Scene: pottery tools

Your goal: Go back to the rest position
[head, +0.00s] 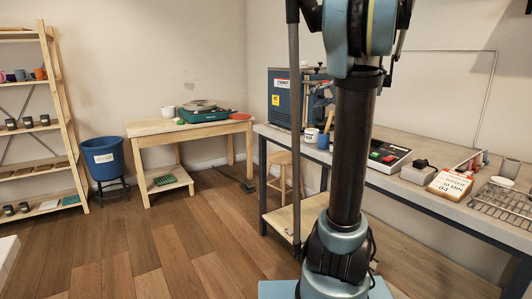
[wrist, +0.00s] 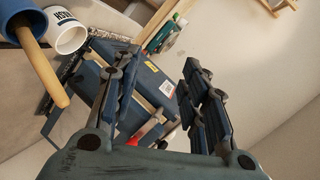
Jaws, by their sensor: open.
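My gripper (wrist: 160,68) shows in the wrist view with its two dark blue fingers spread apart and nothing held between them. The blue kiln-like box (wrist: 152,85) with a label shows behind and between the fingers, tilted in this view. In the head view my arm rises through the middle right of the picture, and I cannot clearly make out the gripper there.
A blue cup (wrist: 12,20) with a wooden handle and a white lettered mug (wrist: 66,32) are left of the gripper. The long workbench (head: 400,187) carries the blue box (head: 283,97), a control panel (head: 383,155) and a calendar sign (head: 450,184). Wooden floor (head: 170,245) is open at left.

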